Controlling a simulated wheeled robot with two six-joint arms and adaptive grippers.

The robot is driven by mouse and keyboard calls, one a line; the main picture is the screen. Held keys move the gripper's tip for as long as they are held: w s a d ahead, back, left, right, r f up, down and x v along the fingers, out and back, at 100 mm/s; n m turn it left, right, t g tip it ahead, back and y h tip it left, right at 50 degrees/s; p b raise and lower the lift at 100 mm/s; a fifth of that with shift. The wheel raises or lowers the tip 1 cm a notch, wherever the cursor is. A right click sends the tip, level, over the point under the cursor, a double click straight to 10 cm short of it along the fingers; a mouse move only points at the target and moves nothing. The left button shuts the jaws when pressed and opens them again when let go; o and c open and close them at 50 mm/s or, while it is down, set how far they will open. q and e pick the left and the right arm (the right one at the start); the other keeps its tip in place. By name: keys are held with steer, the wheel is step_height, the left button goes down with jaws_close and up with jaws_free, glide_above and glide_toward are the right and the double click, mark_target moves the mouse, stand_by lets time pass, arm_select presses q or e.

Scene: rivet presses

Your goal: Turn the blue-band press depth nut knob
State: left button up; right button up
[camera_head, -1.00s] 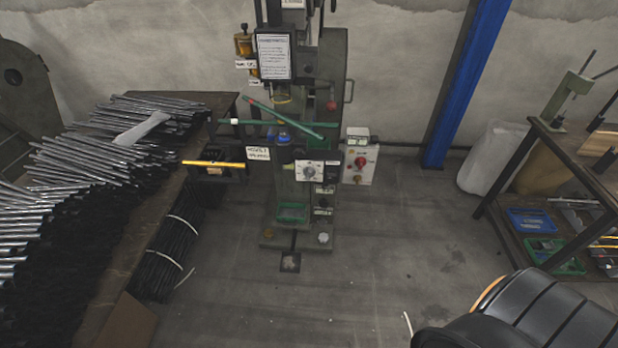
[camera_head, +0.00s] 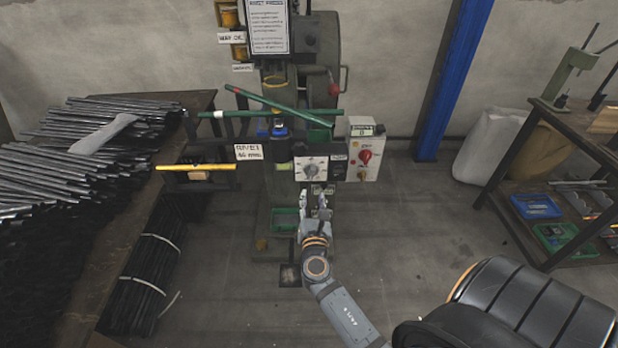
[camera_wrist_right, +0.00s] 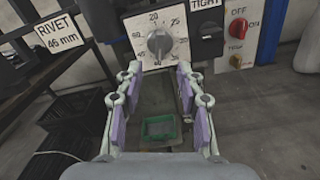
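The rivet press (camera_head: 279,185) stands against the wall, with a blue band (camera_head: 279,133) around its lower post. On its front a white plate carries a round grey dial knob (camera_head: 311,169); in the right wrist view this knob (camera_wrist_right: 160,43) shows large, with a number scale around it. I cannot tell whether this is the depth nut knob. My right gripper (camera_head: 317,207) is in front of the press, below the dial plate. In the wrist view the right gripper (camera_wrist_right: 158,95) is open and empty, its purple-padded fingers apart below the knob. My left gripper is not in view.
A control box with a red knob (camera_head: 365,157) is right of the dial. Green rods (camera_head: 283,108) cross the press above the band. A bench with metal rods (camera_head: 60,165) stands left, a shelf (camera_head: 560,150) right. A green tray (camera_head: 285,220) sits low on the press.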

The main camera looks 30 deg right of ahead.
mark_target(312, 175)
steer(key=x, duration=1)
steer(key=shift+w+p, duration=0.1)
steer(key=shift+p, duration=0.2)
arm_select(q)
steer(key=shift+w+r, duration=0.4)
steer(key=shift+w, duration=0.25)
arm_select(e)
steer(key=shift+c, duration=0.6)
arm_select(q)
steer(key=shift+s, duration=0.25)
arm_select(e)
steer(key=shift+f, duration=0.1)
jaws_close()
